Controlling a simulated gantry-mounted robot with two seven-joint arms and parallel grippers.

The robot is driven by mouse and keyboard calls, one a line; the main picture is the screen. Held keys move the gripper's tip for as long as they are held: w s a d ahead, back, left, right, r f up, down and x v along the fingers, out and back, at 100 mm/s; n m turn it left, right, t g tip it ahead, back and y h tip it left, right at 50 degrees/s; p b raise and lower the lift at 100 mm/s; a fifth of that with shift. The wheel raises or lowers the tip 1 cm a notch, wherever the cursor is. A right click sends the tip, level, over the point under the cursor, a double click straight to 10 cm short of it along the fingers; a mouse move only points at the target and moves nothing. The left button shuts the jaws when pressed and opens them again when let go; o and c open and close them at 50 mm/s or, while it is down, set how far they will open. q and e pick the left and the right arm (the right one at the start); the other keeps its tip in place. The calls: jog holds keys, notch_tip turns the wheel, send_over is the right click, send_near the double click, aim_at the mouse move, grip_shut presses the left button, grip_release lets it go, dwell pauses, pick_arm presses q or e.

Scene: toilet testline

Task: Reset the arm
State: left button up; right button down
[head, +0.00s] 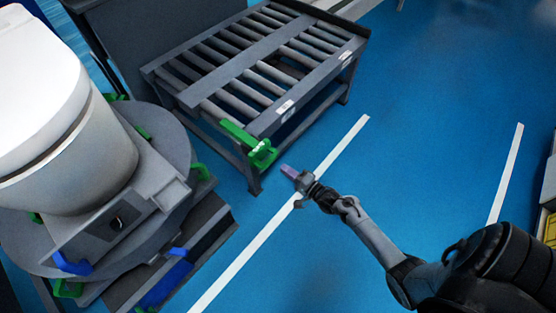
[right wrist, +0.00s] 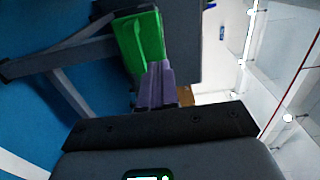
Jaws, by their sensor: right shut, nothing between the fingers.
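My right arm (head: 370,232) comes in from the lower right and reaches over the blue floor. My right gripper (head: 287,169) is shut and empty, with its purple fingertips together just short of a green bracket (head: 263,152) at the corner of the roller conveyor. In the right wrist view the purple fingers (right wrist: 154,85) lie side by side, and the green bracket (right wrist: 138,42) shows just beyond them. I cannot tell whether they touch. My left gripper is not in view.
A white toilet (head: 60,110) stands on a round grey turntable (head: 180,150) with green and blue clamps at the left. The roller conveyor (head: 255,60) stands at the top middle. Open blue floor with white lines (head: 340,145) lies to the right of the conveyor.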

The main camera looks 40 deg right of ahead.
jog(key=s+a+g+p, duration=0.1)
jog(key=s+p, duration=0.3)
jog(key=s, duration=0.3)
jog(key=s+a+r+n+g+y+p, duration=0.15)
jog(key=a+r+n+g+p, duration=0.55)
jog(key=a+r, duration=0.95)
jog(key=s+r+n+g+h+p, duration=0.2)
jog(key=s+r+n+p, duration=0.1)
jog(key=s+r+n, duration=0.55)
jog(key=s+d+r+n+g+h, duration=0.1)
jog(key=s+r+n+g, duration=0.1)
jog(key=s+n+g, duration=0.25)
notch_tip(320, 180, up, 38)
jog(key=m+p, duration=0.1)
jog(key=p, duration=3.7)
jog(key=shift+s+f, duration=0.25)
jog(key=shift+s, duration=0.1)
